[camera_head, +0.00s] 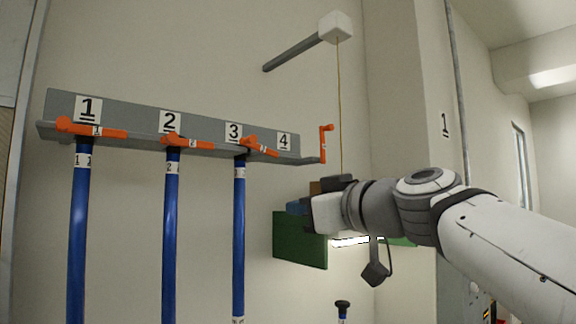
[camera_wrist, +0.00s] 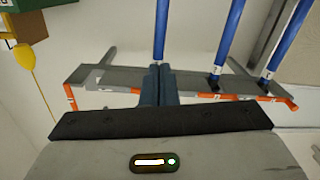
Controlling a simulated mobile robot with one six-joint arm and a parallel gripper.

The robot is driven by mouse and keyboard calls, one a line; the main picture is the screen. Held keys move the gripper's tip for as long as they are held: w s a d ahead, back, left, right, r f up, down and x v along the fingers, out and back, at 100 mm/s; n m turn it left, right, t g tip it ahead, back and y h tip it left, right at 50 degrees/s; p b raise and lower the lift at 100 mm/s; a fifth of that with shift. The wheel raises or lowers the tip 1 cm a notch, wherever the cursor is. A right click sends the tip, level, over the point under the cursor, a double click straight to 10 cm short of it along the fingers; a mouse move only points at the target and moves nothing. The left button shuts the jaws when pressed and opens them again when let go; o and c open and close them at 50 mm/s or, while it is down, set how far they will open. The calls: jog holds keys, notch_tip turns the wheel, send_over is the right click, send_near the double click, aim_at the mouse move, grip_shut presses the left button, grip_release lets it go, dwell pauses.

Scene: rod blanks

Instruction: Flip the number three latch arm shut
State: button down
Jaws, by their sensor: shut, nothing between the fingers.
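The number three latch arm (camera_head: 262,148) is orange and lies along the front of the grey rack (camera_head: 210,118), slanting slightly down to the right from the top of the third blue rod (camera_head: 239,230). Latch arms one (camera_head: 105,132) and two (camera_head: 190,143) lie much the same way over their rods. The number four latch arm (camera_head: 324,145) stands upright at the right end. My gripper (camera_head: 298,207) is shut and empty, to the right of the third rod and below the rack. In the wrist view its dark fingers (camera_wrist: 158,76) overlap the rack and hide part of it near the third rod (camera_wrist: 161,30).
A white block (camera_head: 335,27) on a grey bar holds a thin cord hanging close behind my gripper; a yellow knob (camera_wrist: 25,57) shows in the wrist view. A green box (camera_head: 300,240) sits below my gripper. A black-topped post (camera_head: 342,306) stands lower down.

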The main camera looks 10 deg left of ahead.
aim_at(264, 147)
jog(key=s+a+r+n+y+p, duration=0.1)
jog(key=s+r+n+y, duration=0.1)
jog(key=r, duration=0.5)
jog(key=s+a+r+n+y, duration=0.1)
jog(key=s+r+n+y, duration=0.1)
jog(key=r, duration=0.6)
jog(key=p+x, duration=0.6)
jog(key=x, duration=0.4)
jog(key=shift+t, duration=0.3)
jog(key=f, duration=0.1)
jog(key=w+d+f, duration=0.1)
jog(key=f, duration=0.2)
jog(key=shift+w+d, duration=0.15)
jog(key=shift+w, duration=0.05)
jog(key=shift+d, duration=0.1)
